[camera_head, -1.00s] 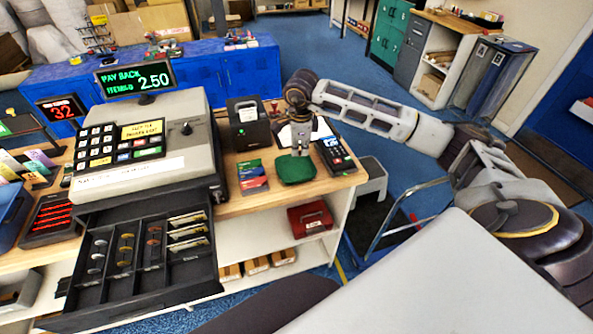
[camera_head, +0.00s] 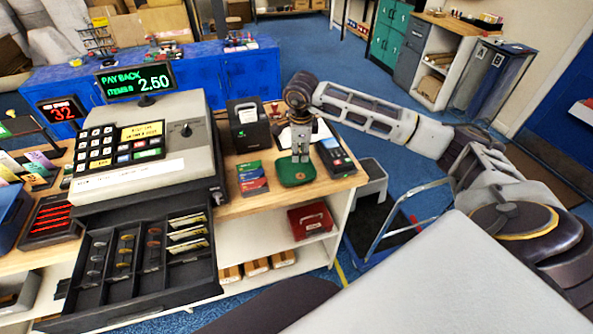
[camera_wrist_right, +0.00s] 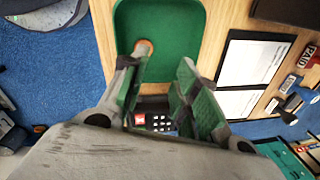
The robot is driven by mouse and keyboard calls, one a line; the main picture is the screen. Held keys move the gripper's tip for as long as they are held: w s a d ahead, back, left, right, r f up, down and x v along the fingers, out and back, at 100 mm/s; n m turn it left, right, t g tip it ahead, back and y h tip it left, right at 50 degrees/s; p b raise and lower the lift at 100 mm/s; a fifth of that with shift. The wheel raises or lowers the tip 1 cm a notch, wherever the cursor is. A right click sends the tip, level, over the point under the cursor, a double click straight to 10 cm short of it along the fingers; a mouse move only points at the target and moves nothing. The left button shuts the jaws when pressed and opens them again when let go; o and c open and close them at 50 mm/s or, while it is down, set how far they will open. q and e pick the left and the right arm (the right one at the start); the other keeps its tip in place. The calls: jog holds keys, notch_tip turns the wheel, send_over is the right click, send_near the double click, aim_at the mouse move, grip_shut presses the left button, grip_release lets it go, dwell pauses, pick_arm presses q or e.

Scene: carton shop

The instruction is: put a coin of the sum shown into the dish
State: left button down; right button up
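The display (camera_head: 136,82) reads PAY BACK and 2.50. The green dish (camera_head: 284,181) sits on the counter right of the register; it also fills the top of the right wrist view (camera_wrist_right: 176,25). The open cash drawer (camera_head: 150,310) holds coins (camera_head: 124,251) in compartments. My left gripper is out of view.
The cash register (camera_head: 150,150) stands left of the dish. A card terminal (camera_head: 335,157) is close on the right, a small black printer (camera_head: 247,130) behind, and coloured cards (camera_head: 252,178) on the left. The counter's right edge is near.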

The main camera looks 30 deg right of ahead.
notch_tip(320, 180, up, 12)
jog(key=s, duration=0.1)
jog(key=shift+s+a, duration=0.25)
jog(key=shift+a, duration=0.1)
jog(key=shift+f, duration=0.1)
dwell(0.9)
